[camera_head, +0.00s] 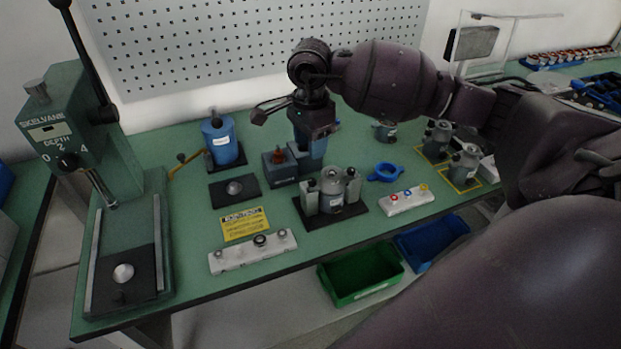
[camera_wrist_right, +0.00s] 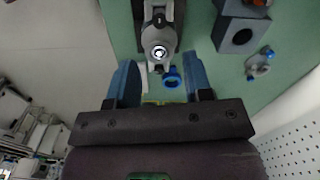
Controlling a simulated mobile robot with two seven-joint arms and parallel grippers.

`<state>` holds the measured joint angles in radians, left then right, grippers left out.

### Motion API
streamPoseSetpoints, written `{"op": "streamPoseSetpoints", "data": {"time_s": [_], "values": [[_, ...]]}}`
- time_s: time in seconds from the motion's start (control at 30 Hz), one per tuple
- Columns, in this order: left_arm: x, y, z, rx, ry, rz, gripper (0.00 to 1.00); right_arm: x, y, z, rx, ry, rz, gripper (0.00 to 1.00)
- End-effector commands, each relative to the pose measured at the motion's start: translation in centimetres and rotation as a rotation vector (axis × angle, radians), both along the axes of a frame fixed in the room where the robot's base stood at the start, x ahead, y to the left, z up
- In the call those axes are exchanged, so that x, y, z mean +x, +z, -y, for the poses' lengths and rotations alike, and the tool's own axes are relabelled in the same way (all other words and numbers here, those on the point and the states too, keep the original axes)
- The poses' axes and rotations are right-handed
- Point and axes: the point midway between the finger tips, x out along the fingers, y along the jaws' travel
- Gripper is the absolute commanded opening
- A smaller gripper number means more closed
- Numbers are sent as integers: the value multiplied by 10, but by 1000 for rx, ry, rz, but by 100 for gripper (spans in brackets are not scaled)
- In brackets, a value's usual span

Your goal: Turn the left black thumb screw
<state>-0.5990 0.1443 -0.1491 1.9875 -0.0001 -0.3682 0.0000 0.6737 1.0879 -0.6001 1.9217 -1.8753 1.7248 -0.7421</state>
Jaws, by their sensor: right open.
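The grey stator fixture (camera_head: 331,193) stands on a black base plate (camera_head: 318,219) in the middle of the green table. It has a clamp post on each side of the round metal body. A small dark screw top (camera_head: 313,184) seems to sit on the left post, too small to be sure. The fixture also shows in the right wrist view (camera_wrist_right: 158,42), ahead of the fingers. My right gripper (camera_head: 312,160) hangs just behind the fixture, pointing down. Its blue fingers (camera_wrist_right: 160,68) are apart, with nothing held between them. My left gripper is not in view.
A blue ring (camera_head: 385,172) and a white button strip (camera_head: 406,201) lie to the right. A white panel (camera_head: 252,252) lies front left. A green press (camera_head: 72,140) stands far left.

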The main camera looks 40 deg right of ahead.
Motion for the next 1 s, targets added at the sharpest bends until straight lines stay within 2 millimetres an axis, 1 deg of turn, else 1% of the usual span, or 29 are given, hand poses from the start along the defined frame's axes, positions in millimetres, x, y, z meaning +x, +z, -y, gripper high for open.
{"op": "streamPoseSetpoints", "data": {"time_s": [0.1, 0.17, 0.27, 0.37, 0.6, 0.7, 0.83, 1.0], "values": [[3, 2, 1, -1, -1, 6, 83, 0, 0, 0, -2, 59, -1, 46], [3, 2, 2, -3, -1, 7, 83, 0, -2, 0, -2, 69, -1, 46], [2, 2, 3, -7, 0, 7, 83, 0, -10, 0, -1, 73, -3, 46], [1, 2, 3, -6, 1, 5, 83, -1, -23, 0, -2, 72, -5, 46], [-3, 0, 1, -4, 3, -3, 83, -1, -65, 0, 1, 70, -5, 46], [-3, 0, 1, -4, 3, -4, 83, -1, -80, 0, -1, 69, -4, 46], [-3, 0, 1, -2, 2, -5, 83, -1, -95, 0, 0, 69, -3, 46], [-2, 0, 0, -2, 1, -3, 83, -1, -106, 0, -2, 70, -1, 46]]}}
